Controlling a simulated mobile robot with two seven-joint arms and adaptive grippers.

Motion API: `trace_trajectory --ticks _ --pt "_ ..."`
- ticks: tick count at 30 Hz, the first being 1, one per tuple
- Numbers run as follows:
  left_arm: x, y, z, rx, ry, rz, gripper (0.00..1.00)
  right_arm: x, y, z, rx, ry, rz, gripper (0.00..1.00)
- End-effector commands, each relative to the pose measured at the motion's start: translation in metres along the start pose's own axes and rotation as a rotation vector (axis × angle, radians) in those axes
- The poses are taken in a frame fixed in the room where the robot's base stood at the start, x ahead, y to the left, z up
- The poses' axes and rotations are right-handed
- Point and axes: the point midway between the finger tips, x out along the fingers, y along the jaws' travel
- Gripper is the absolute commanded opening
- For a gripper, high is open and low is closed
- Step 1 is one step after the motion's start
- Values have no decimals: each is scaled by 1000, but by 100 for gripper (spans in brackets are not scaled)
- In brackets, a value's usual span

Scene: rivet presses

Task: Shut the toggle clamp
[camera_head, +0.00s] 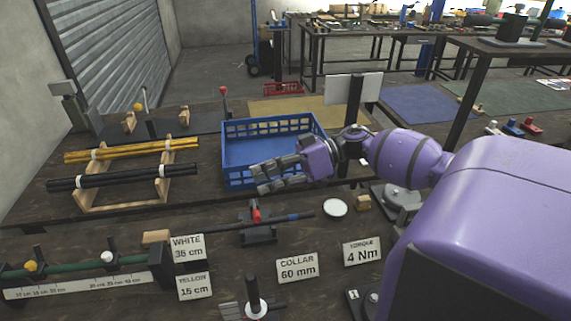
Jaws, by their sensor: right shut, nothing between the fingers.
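A dark clamp fixture (259,232) with a red part stands on the bench in front of the blue crate. A dark rod (293,217) with a blue band runs across it to the right. I take this fixture to be the toggle clamp; whether its lever is up or down is too small to tell. My right gripper (262,178) comes in from the right, fingers pointing left, above and behind the fixture, apart from it. It is shut and empty, and it hides part of the crate. My left gripper is not in view.
The blue crate (267,126) stands behind my gripper. A wooden rack (120,193) holds yellow and black rods at left. A white disc (335,208) lies right of the fixture. Sign cards such as the collar card (297,268) stand in front. A measuring rail (85,288) is front left.

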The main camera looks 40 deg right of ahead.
Motion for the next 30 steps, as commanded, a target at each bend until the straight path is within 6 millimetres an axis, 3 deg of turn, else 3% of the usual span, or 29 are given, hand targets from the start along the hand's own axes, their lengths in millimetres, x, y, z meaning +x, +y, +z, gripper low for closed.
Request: trace_trajectory --ticks 2,6,11,24,30 --pt "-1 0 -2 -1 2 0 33 16 -1 -3 -5 5 -2 0" --pt "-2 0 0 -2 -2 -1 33 19 -1 22 2 4 0 0" --pt "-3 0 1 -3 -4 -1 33 22 0 35 -1 2 0 0" --pt "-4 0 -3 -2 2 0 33 22 -1 39 -8 1 2 0" --pt "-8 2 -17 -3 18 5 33 24 -5 47 -138 2 35 0"
